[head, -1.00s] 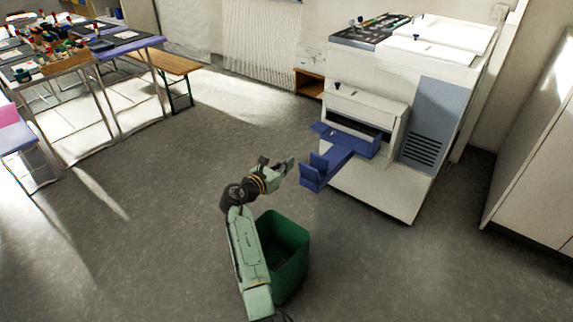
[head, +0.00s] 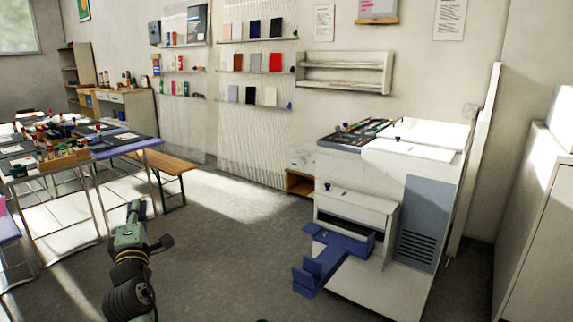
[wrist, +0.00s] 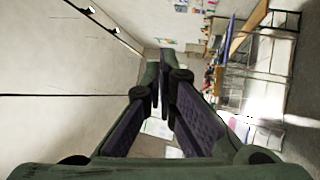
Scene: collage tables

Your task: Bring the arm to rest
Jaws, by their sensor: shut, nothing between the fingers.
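My arm rises from the lower left of the head view, green with a black wrist. My gripper (head: 136,208) points away from me, over the open floor in front of the tables. In the wrist view my gripper (wrist: 160,78) has its two dark fingers brought together at the tips. Nothing is between them.
A white copier-like machine (head: 352,268) with a blue tray (head: 338,242) stands at the right. Cluttered tables (head: 140,142) and a wooden bench (head: 172,164) stand at the left. Grey floor between them is clear. White cabinets (head: 545,210) line the right edge.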

